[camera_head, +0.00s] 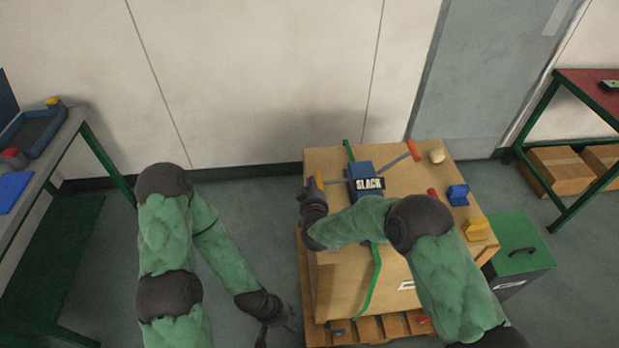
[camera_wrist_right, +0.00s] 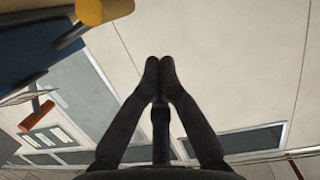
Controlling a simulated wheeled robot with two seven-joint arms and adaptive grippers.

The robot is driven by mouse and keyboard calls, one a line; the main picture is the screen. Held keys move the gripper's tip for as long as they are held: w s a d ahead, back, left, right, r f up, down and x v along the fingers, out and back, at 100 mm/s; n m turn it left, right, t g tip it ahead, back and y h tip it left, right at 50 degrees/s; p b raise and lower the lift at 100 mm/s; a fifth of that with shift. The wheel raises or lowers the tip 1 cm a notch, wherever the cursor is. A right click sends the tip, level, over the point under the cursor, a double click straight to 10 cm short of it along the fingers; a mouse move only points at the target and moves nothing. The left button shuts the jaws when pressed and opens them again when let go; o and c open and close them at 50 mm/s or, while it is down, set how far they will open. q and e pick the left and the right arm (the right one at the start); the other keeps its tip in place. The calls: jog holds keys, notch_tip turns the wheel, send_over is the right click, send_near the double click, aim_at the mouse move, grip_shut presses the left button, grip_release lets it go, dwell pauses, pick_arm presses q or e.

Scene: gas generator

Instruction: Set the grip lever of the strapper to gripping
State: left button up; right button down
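The blue strapper (camera_head: 364,174) sits on top of a large wooden crate (camera_head: 335,262), and its label reads SLACK. One lever with a yellow handle (camera_head: 319,181) reaches left from it, and one with an orange-red handle (camera_head: 414,151) reaches up and right. My right gripper (camera_head: 314,190) is beside the yellow handle. In the right wrist view its fingertips (camera_wrist_right: 160,72) meet with nothing between them. The yellow handle (camera_wrist_right: 103,10) is at the top left there, apart from the fingers. My left gripper (camera_head: 279,334) hangs low left of the crate, its fingers apparently spread and empty.
A green strap (camera_head: 368,290) runs over the crate. A beige knob (camera_head: 437,156), a blue block (camera_head: 458,195) and a yellow block (camera_head: 475,228) lie on its right side. A green-lidded box (camera_head: 517,250) stands to the right. Tables stand at both sides.

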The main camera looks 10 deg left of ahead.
jog(key=a+p+v, duration=0.1)
jog(key=v, duration=0.5)
jog(key=shift+d, duration=0.35)
jog(key=shift+s, duration=0.1)
